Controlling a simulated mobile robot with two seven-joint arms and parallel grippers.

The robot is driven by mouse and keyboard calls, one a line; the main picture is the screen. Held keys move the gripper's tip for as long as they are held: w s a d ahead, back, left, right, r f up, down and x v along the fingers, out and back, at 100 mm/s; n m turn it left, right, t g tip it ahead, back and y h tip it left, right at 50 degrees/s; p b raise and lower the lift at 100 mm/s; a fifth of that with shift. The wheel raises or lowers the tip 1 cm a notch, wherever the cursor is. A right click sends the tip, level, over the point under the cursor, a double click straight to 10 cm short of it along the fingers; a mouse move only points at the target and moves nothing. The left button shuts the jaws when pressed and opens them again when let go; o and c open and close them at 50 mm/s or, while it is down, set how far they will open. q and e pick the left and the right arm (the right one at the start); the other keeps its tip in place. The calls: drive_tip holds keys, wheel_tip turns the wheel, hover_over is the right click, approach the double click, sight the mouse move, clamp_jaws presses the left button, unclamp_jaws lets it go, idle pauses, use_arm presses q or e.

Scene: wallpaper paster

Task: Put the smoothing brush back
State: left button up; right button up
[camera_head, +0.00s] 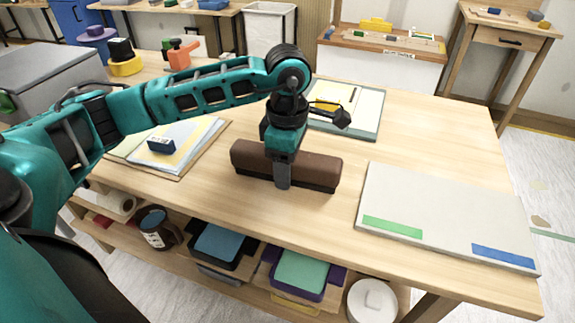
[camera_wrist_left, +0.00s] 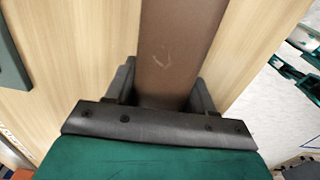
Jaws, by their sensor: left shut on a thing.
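The smoothing brush (camera_head: 318,168) is a long brown block with a dark lower edge, near the middle of the wooden table in the head view. It lies level, bristle side down, on or just over the tabletop; I cannot tell whether it touches. My left gripper (camera_head: 283,180) points down and is shut on the brush around its middle, one finger showing on the near side. In the left wrist view the brown brush (camera_wrist_left: 180,45) runs between the two dark fingers of my left gripper (camera_wrist_left: 163,88). My right gripper is not in view.
A grey board (camera_head: 440,215) with green and blue strips covers the table's right end. A grey-framed board (camera_head: 365,118) with papers lies behind the brush. A paper stack (camera_head: 180,135) bearing a small blue block lies left.

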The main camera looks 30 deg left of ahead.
use_arm(q)
drive_tip(key=o, duration=1.3)
drive_tip(key=shift+f, duration=0.2)
drive_tip(key=r+p, duration=0.1)
drive_tip(key=r, duration=0.7)
drive_tip(key=r+p, duration=0.1)
drive_tip(key=r, duration=0.4)
drive_tip(key=shift+s+p, duration=0.3)
drive_tip(key=shift+s, duration=0.1)
